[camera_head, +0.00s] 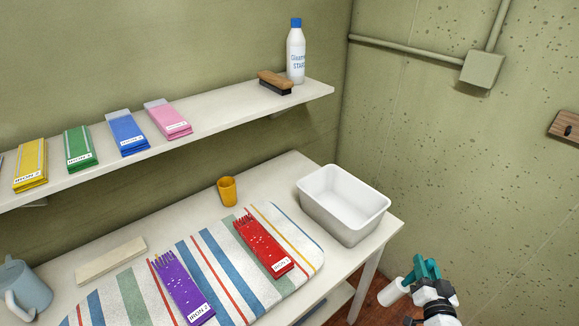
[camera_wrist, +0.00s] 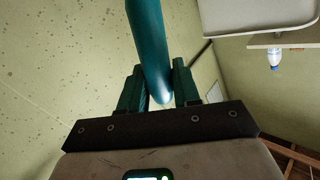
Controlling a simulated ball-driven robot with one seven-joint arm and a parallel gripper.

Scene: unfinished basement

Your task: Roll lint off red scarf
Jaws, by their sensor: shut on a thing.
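The red scarf (camera_head: 262,245) lies folded on the striped cloth (camera_head: 215,262), with white specks on it and a fringe at its far end. A label sits at its near end. My gripper (camera_head: 427,270) is at the lower right, beyond the table's right end and well apart from the scarf. It is shut on the teal handle of the lint roller, whose white roll (camera_head: 392,292) points left and down. In the wrist view the teal handle (camera_wrist: 148,40) stands between the two fingers of my gripper (camera_wrist: 159,85). The scarf is out of the wrist view.
A purple speckled scarf (camera_head: 180,285) lies left of the red one. A white basin (camera_head: 360,221) stands at the table's right end, between my gripper and the orange cup (camera_head: 227,191). A shelf (camera_head: 222,122) above holds folded scarves, a brush and a bottle.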

